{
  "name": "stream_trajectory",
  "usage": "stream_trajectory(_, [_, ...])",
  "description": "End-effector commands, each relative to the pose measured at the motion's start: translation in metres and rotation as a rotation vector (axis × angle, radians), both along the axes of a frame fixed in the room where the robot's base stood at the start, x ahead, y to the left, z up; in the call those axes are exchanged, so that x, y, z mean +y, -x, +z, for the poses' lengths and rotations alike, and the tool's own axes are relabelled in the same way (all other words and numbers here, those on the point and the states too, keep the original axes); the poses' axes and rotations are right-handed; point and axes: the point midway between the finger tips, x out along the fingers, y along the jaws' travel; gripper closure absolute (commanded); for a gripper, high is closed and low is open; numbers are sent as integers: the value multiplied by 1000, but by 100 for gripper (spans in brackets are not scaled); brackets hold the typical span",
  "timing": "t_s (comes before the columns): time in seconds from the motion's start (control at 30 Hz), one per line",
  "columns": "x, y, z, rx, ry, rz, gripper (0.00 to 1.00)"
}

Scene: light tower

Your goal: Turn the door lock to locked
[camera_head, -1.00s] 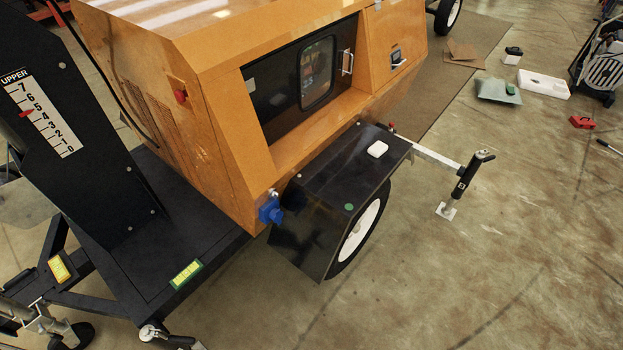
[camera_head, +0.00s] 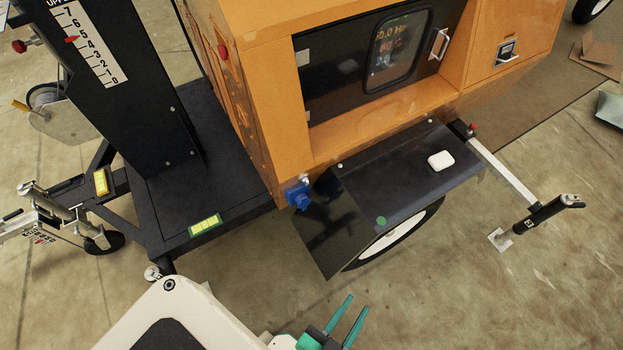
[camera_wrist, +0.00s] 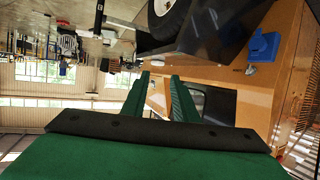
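My gripper (camera_head: 358,303) is low in the head view, in front of the black fender and well apart from the door. Its green fingers are apart with nothing between them. They also show in the wrist view (camera_wrist: 159,78), which looks upside down.
The black fender (camera_head: 335,215) over the wheel juts out below the door, with a white box (camera_head: 440,160) on it. A blue connector (camera_head: 298,196) sticks out at the housing corner. A jack stand (camera_head: 540,215) is at right. The floor in front is clear.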

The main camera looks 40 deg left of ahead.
Motion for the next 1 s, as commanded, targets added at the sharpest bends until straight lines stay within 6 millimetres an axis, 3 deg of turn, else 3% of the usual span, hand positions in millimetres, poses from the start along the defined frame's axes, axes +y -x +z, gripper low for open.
stream_trajectory(0.03, [5,-16,-15,22,-2,21,73])
stream_trajectory(0.2, [31,-61,-60,119,-13,133,73])
stream_trajectory(0.43, [86,-122,-89,194,-31,377,73])
stream_trajectory(0.57, [124,-154,-87,198,-34,555,73])
stream_trajectory(0.7, [163,-183,-72,170,-28,765,73])
stream_trajectory(0.83, [193,-200,-50,121,-14,944,73])
stream_trajectory(1.0, [215,-209,-28,63,6,1103,73])
